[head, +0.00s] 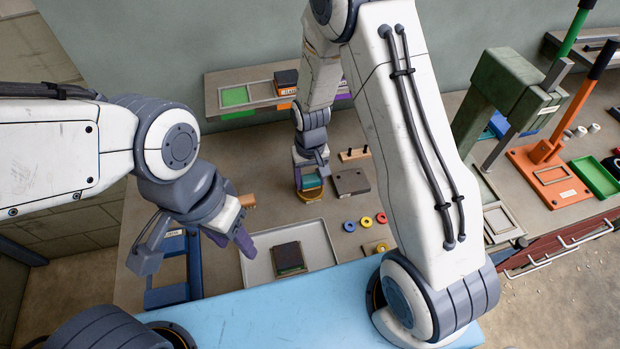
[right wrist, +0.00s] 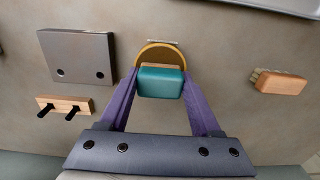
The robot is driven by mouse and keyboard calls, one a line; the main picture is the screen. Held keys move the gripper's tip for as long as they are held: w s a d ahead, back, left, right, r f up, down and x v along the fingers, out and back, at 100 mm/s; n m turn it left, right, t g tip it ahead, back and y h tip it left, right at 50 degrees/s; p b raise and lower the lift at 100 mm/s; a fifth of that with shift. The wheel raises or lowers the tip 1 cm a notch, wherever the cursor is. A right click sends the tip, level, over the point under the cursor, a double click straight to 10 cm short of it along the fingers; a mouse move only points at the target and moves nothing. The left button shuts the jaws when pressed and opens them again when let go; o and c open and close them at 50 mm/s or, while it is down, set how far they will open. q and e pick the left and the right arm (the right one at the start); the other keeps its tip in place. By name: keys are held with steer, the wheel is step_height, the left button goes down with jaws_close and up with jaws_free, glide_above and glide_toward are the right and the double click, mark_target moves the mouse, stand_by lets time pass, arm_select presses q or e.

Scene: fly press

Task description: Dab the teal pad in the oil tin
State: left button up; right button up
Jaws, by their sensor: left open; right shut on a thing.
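The teal pad (right wrist: 160,83) is held between the purple fingers of my right gripper (right wrist: 155,90); it also shows in the head view (head: 310,181). The oil tin (right wrist: 161,48) is round with a yellow rim and brown inside. In the right wrist view the pad overlaps the tin's near part and hides it. I cannot tell whether the pad touches the oil. In the head view the tin (head: 311,196) shows just below the pad. My left gripper (head: 197,243) is open and empty, between a blue frame and a pale tray.
The pale tray (head: 325,246) holds a dark square block (head: 289,257). Beside the tin are a wooden-handled brush (right wrist: 282,83), a grey plate (right wrist: 77,57) and a wooden bar with two black pegs (right wrist: 63,104). A green press (head: 508,85) and an orange press (head: 548,165) stand right.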

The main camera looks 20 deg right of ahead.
mark_target(310, 178)
steer(key=shift+r+p, duration=2.25)
steer(key=shift+r, duration=0.85)
